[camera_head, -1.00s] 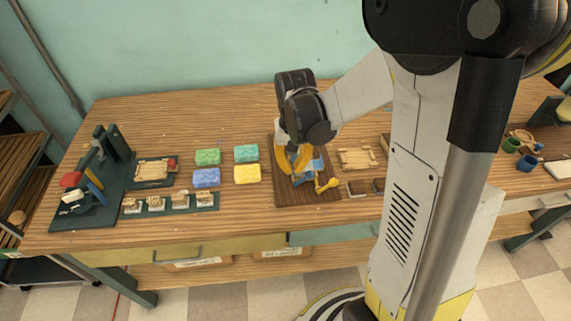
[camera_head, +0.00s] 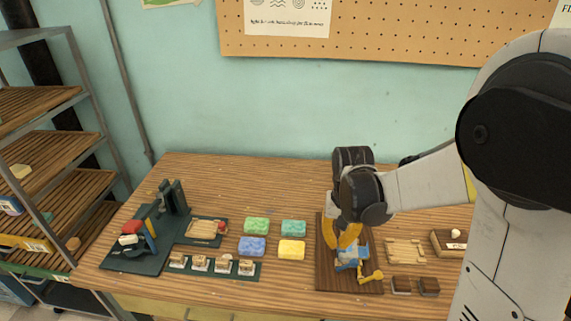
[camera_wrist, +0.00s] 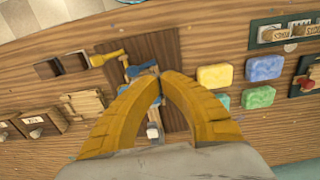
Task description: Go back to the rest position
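My gripper (camera_head: 346,240) has yellow-orange fingers and hangs low over a dark brown board on the wooden bench. A blue device with a yellow handle (camera_head: 374,277) stands on that board (camera_head: 364,287), directly under or beside the fingertips. In the wrist view my gripper (camera_wrist: 160,82) has its fingertips brought together in front of the blue device (camera_wrist: 143,70). They partly hide it, and nothing is clearly seen between them. I cannot tell whether the fingertips touch the device.
Green, teal, blue and yellow soaps (camera_head: 292,250) lie left of the board. Farther left are a row of stamps (camera_head: 200,264) and a dark green stand (camera_head: 172,210). A wooden frame (camera_head: 405,250) and two dark blocks (camera_head: 428,286) lie right. Shelves (camera_head: 50,150) stand far left.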

